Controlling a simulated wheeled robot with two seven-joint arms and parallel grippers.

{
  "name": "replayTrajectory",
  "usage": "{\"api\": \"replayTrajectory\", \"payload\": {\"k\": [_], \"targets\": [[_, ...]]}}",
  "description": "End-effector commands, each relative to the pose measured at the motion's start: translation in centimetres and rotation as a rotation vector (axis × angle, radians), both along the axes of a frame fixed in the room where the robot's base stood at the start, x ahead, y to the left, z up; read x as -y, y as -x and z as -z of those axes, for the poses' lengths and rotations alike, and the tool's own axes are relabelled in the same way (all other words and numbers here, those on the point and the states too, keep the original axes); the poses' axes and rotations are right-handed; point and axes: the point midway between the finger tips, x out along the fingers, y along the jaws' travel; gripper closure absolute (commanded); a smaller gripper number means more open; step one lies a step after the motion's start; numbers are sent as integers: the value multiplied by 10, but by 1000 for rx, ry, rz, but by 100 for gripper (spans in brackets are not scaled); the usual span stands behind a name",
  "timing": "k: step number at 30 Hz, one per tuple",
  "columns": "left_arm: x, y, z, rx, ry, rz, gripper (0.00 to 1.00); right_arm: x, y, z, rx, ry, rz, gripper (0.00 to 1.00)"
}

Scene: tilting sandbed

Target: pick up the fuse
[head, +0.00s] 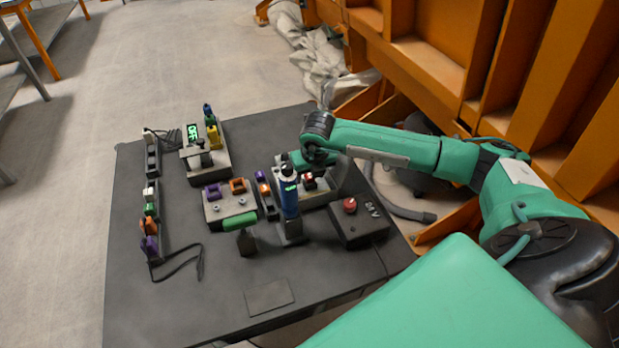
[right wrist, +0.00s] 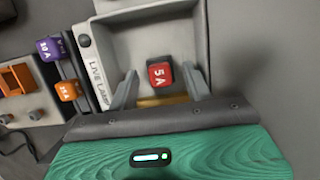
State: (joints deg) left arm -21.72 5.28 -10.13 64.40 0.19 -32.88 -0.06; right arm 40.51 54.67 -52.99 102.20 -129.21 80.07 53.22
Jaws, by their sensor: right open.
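The red fuse (right wrist: 160,75), marked 5 A, lies in a grey open tray (right wrist: 112,38) in the right wrist view. In the head view the red fuse (head: 309,181) shows small, beside a blue upright device. My right gripper (right wrist: 160,92) is open, with one finger to the left and one to the right of the fuse. Gaps show between the fingers and the fuse. In the head view my right gripper (head: 307,174) is over the tray, its fingers partly hidden. My left gripper is not in view.
The blue device (head: 289,199) stands close left of the tray. A rack holds a purple fuse (right wrist: 49,49) and an orange fuse (right wrist: 67,91). A box with a red button (head: 350,205) stands to the right. The table's front left (head: 190,305) is clear.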

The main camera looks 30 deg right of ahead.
Motion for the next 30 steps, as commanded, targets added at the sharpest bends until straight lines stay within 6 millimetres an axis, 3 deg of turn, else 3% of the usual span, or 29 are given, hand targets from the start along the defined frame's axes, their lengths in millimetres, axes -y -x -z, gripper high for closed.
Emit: {"api": "replayTrajectory", "payload": {"k": [6,14,23,30], "targets": [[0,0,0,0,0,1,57,0,0,1,1,0,0,50],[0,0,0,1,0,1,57,0,0,1,1,0,0,99],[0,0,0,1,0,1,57,0,-1,-1,2,0,1,100],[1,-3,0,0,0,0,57,1,-2,-22,6,0,1,100]]}}
